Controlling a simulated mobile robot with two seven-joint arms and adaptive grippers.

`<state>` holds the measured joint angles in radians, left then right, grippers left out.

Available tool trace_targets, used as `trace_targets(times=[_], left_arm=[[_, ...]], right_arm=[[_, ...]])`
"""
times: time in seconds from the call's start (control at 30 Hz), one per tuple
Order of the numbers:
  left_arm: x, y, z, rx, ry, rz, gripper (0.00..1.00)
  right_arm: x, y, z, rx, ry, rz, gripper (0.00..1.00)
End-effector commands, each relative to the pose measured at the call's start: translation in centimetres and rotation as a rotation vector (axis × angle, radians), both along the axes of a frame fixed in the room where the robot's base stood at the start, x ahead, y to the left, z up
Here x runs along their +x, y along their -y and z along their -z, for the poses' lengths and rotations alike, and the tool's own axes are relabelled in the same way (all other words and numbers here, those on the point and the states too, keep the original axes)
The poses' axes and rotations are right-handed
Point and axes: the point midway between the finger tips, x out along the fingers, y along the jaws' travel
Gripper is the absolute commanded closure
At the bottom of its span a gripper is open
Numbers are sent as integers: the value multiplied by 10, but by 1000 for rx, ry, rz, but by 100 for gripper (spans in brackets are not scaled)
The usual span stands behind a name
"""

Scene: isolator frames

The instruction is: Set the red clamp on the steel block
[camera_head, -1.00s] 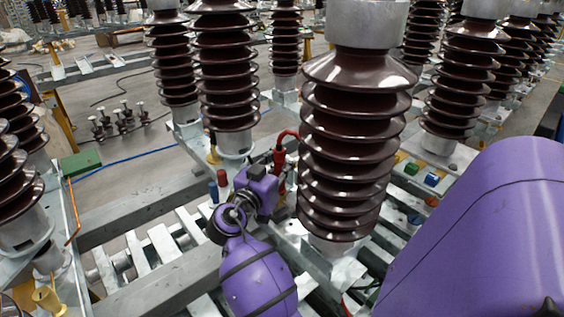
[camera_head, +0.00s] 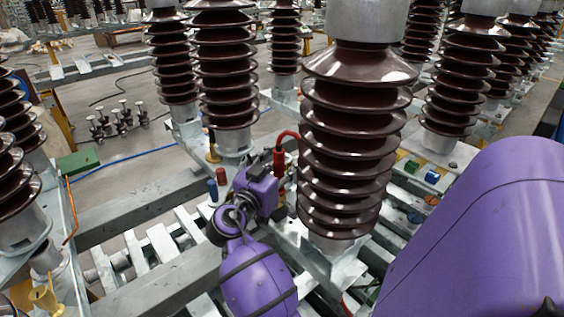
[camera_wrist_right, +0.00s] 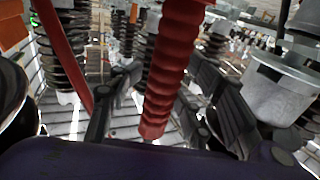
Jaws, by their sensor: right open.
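The red clamp (camera_head: 279,163) stands upright beside the large brown insulator, with a red cable looping from its top. In the right wrist view its ribbed red body (camera_wrist_right: 176,62) runs down between the two fingers. My right gripper (camera_wrist_right: 162,88) is open around the clamp, with gaps visible on both sides. In the head view the right gripper (camera_head: 275,176) is partly hidden behind its purple wrist, just left of the insulator. My left gripper is not in view. I cannot tell which of the grey metal pieces is the steel block.
A large ribbed insulator (camera_head: 347,140) stands close to the right of the gripper. Another insulator (camera_head: 224,75) stands behind it. Red and blue capped pegs (camera_head: 213,190) are left of my wrist. Grey steel beams (camera_head: 150,205) cross below. A green box (camera_head: 79,163) lies at left.

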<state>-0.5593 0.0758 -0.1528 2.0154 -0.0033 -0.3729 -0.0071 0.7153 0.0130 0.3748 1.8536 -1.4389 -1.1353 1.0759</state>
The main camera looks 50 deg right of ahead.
Motion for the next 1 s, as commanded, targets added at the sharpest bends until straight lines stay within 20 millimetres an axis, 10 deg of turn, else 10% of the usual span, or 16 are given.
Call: trace_targets(times=[0.6, 1.0], left_arm=[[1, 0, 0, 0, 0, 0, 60], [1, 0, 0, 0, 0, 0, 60]], right_arm=[[-28, -100, -2, -2, 3, -2, 57], [-33, -115, -3, -4, 4, -1, 57]])
